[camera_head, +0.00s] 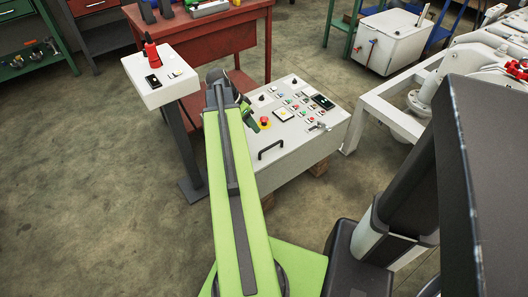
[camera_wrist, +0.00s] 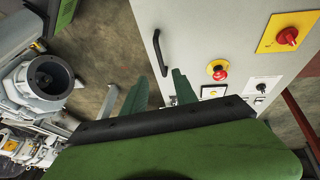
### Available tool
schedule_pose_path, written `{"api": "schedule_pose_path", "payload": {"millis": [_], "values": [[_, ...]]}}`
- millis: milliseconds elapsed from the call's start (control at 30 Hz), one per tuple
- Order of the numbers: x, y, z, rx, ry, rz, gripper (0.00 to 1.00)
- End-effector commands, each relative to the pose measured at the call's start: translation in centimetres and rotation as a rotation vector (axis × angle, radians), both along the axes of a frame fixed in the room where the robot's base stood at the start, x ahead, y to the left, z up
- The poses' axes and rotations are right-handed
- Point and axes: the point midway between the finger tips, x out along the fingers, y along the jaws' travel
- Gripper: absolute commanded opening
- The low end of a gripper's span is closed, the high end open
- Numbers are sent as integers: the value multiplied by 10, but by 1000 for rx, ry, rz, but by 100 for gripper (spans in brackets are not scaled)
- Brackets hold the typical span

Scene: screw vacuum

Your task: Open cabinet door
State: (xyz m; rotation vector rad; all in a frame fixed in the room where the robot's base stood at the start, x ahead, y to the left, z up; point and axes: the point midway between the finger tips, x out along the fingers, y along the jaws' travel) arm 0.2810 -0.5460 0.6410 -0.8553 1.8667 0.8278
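The white control cabinet (camera_head: 305,150) stands ahead of me, with buttons, switches and a small dark screen on its face. Its black bar handle (camera_head: 270,149) is near the lower left edge; no door gap shows. In the wrist view the white panel (camera_wrist: 190,35) and the curved black handle (camera_wrist: 158,53) show clearly. My gripper (camera_wrist: 159,84) is open, its two green fingers apart and pointing toward the panel. The handle lies just beyond the fingertips, and I see no grip on it. In the head view my green arm hides part of the gripper.
A red emergency button (camera_wrist: 217,70) sits close to the right finger. A white pedestal box (camera_head: 163,80) stands left of the arm, before a red workbench (camera_head: 225,38). A white frame with machinery (camera_head: 400,118) is at the right. Floor (camera_head: 100,200) at left is clear.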

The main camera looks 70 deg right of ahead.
Motion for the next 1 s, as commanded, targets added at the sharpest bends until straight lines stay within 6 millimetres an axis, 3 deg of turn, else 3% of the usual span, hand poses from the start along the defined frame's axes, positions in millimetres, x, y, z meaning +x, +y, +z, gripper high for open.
{"api": "schedule_pose_path", "payload": {"millis": [33,500,700,1000], "values": [[-5,-3,-23,0,0,-2,34],[-40,-25,-111,0,-1,1,34],[-46,-29,-123,0,-1,3,34],[-47,-29,-122,1,-1,4,34]]}}
